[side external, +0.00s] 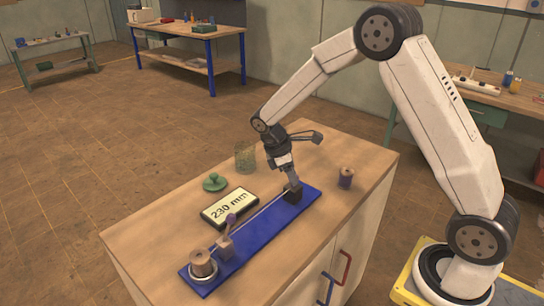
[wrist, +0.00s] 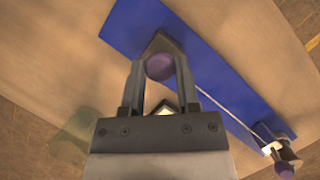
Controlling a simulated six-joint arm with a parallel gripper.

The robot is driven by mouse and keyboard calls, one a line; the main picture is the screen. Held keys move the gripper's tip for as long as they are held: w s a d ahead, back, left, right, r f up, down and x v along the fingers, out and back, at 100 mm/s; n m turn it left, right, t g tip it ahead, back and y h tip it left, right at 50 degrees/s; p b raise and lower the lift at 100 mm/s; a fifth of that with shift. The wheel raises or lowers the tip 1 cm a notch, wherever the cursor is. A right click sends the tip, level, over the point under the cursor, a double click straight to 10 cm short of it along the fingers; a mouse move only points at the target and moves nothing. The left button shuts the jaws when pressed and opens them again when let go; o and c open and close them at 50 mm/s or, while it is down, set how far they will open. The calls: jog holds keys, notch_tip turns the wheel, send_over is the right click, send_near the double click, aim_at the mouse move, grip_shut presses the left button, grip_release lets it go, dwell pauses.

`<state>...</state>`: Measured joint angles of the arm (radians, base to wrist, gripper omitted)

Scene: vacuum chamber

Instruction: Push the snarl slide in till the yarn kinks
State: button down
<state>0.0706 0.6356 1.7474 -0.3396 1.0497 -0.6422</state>
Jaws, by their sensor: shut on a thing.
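A long blue board (side external: 265,232) lies on the cabinet top and shows in the wrist view (wrist: 215,70). A dark slide block (side external: 293,194) sits toward its far right end. My gripper (side external: 291,184) is shut on the slide; in the wrist view its fingers (wrist: 160,68) flank a purple knob (wrist: 159,67) on it. A pale strand or rail (side external: 258,218) runs along the board from the slide to a light post (side external: 225,243) with a purple-tipped lever (side external: 231,220). A spool (side external: 202,262) stands in a metal cup at the near left end. Any kink is too small to tell.
A display (side external: 229,207) beside the board reads 230 mm. A green lidded piece (side external: 215,182) and a glass jar (side external: 245,156) stand behind it. A purple spool (side external: 346,177) stands right of the board. The cabinet top (side external: 150,233) is bare at the left.

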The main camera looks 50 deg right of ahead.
jog(key=shift+a, duration=0.1)
dwell(0.7)
jog(key=a, duration=0.8)
jog(key=shift+w+a, duration=0.1)
jog(key=shift+a, duration=0.1)
jog(key=shift+c, duration=1.8)
grip_release()
jog(key=shift+r, duration=0.1)
jog(key=v, duration=0.7)
jog(key=shift+r, duration=0.3)
